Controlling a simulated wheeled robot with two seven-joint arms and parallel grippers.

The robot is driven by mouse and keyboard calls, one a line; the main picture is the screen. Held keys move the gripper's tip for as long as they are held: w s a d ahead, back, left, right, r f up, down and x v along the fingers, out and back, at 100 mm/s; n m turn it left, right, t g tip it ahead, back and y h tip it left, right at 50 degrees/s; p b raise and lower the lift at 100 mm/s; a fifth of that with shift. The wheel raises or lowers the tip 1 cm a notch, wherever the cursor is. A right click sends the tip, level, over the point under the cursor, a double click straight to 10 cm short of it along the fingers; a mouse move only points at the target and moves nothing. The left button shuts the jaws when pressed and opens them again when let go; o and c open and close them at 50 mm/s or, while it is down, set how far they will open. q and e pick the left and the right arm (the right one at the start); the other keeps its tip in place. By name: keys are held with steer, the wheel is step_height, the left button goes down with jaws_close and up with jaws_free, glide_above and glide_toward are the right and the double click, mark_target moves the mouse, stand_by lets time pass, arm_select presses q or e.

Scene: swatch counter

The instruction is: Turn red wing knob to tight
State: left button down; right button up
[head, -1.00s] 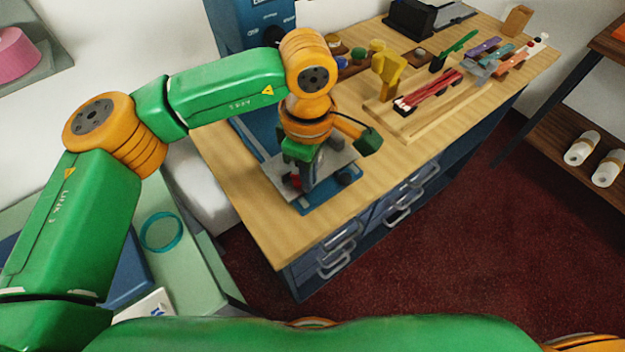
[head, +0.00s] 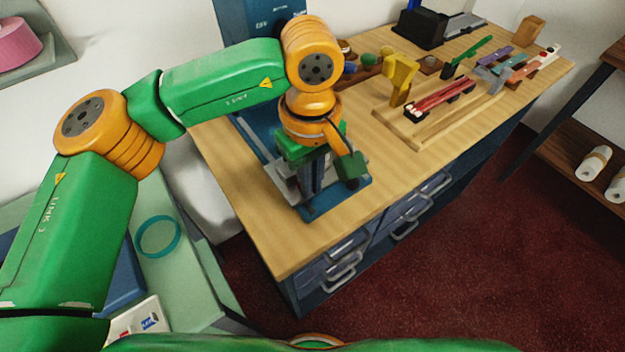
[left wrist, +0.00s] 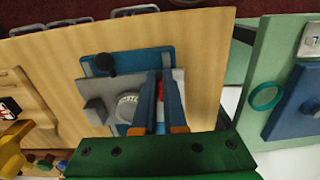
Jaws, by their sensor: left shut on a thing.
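My left gripper (head: 313,185) points down over a blue and grey fixture (head: 308,211) near the counter's front left corner. In the left wrist view its two dark blue fingers (left wrist: 160,95) stand close together over the same fixture (left wrist: 133,62). The red wing knob (left wrist: 160,91) shows only as a thin red sliver between the fingers, which are shut on it. A whitish round dial (left wrist: 127,106) sits just left of the fingers in that view. The gripper hides the knob in the head view, and I cannot read its angle. My right gripper is out of view.
A black knob (left wrist: 104,63) and a grey block (left wrist: 95,111) stand on the fixture near the fingers. A wooden tray (head: 402,135) with red strips and a yellow stand (head: 400,75) lie farther right. The counter's front strip (head: 300,245) is clear.

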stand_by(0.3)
arm_select(q)
steer(key=c, duration=0.8)
jaws_free()
step_height(320, 180, up, 7)
steer(key=shift+r, duration=0.1)
